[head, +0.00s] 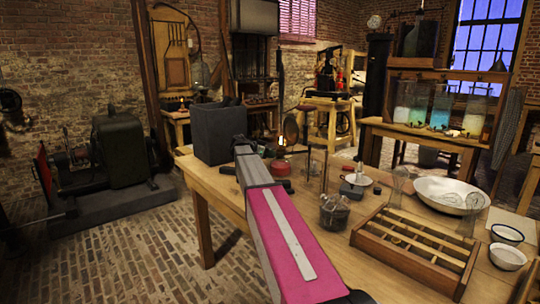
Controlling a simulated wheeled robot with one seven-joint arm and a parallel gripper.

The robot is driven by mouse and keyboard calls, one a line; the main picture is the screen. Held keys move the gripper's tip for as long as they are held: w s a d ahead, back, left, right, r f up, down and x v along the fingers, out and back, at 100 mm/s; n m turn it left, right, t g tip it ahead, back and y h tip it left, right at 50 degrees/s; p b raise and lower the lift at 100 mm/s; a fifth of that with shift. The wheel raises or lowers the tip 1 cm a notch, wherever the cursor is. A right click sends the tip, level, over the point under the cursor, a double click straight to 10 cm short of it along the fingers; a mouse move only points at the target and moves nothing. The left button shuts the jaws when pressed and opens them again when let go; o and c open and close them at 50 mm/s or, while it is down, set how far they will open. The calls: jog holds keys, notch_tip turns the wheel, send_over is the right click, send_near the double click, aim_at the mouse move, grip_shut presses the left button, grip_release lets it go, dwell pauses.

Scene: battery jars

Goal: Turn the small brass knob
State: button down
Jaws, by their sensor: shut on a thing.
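A small brass-coloured spot (282,141) shows beside a round dark disc (291,127) at the table's back. It is too small for me to say whether it is the knob. My grey and pink arm reaches from the bottom middle up to the table's back left. Its far end (243,151) lies beside a dark grey box-like block (220,133), left of the brass spot. I cannot make out the fingertips or what lies between them. I cannot tell whether the arm touches the block.
The wooden table (222,205) holds a glass jar (334,212), a divided wooden tray (372,246), a wide white bowl (440,190) and small white bowls (507,257). A red round object (280,167) lies right of my arm. Brick floor (125,245) is open at the left.

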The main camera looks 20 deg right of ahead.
jog(key=shift+w+n+g, duration=0.1)
jog(key=shift+n+g, duration=0.3)
jog(key=shift+n, duration=0.2)
jog(key=c, duration=1)
grip_release()
jog(key=shift+a, duration=0.15)
jog(key=v, duration=1)
jog(key=shift+a, duration=0.35)
